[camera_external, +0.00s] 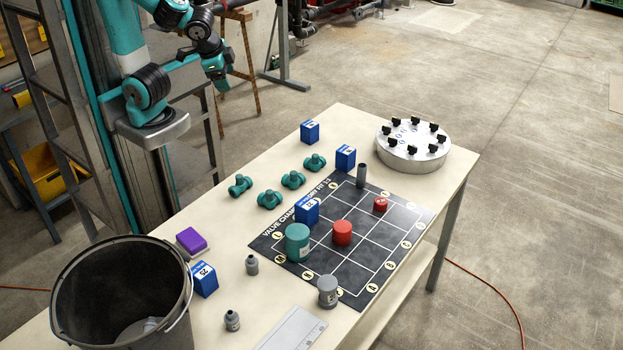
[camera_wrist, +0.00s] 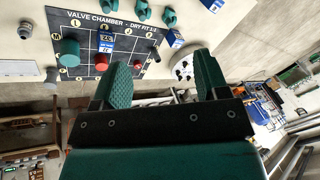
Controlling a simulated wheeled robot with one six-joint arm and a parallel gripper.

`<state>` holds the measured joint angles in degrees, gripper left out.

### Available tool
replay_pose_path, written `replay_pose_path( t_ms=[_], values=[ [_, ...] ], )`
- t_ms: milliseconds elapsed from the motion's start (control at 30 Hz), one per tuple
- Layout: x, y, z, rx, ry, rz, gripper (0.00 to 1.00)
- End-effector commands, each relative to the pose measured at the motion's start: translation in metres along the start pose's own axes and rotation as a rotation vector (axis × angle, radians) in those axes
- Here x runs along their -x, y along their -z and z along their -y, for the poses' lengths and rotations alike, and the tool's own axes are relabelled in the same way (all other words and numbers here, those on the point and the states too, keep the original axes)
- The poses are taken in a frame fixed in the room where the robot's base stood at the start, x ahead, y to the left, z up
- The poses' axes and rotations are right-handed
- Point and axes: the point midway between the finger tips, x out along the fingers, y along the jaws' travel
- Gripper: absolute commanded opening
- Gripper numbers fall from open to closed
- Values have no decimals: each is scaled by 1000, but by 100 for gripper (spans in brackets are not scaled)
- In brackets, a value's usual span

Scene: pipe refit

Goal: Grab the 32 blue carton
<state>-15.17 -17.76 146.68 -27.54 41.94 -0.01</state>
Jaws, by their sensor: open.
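A blue carton (camera_external: 306,212) stands on the upper left part of the dark grid mat, just behind a teal cylinder; its top number looks like 32. In the wrist view the same blue carton (camera_wrist: 106,42) shows on the mat, above a red cylinder. My gripper (camera_external: 217,82) is raised beyond the far left edge of the table, well apart from the carton. In the wrist view my gripper (camera_wrist: 163,80) has its two green fingers wide apart with nothing between them.
Other blue cartons stand at the table's back (camera_external: 310,132), by the mat's far corner (camera_external: 345,158) and beside the black bucket (camera_external: 204,280). Teal valve fittings (camera_external: 269,199) lie left.

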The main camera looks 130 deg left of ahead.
Motion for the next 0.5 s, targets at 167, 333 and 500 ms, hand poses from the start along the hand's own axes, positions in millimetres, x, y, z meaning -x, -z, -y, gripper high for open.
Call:
replay_pose_path(
  t_ms=[167, 333, 500],
  values=[
    [0, 0, 0, 0, 0, 0, 85],
    [0, 0, 0, 0, 0, 0, 85],
    [-11, 14, -14, -133, -22, 11, 85]
  ],
)
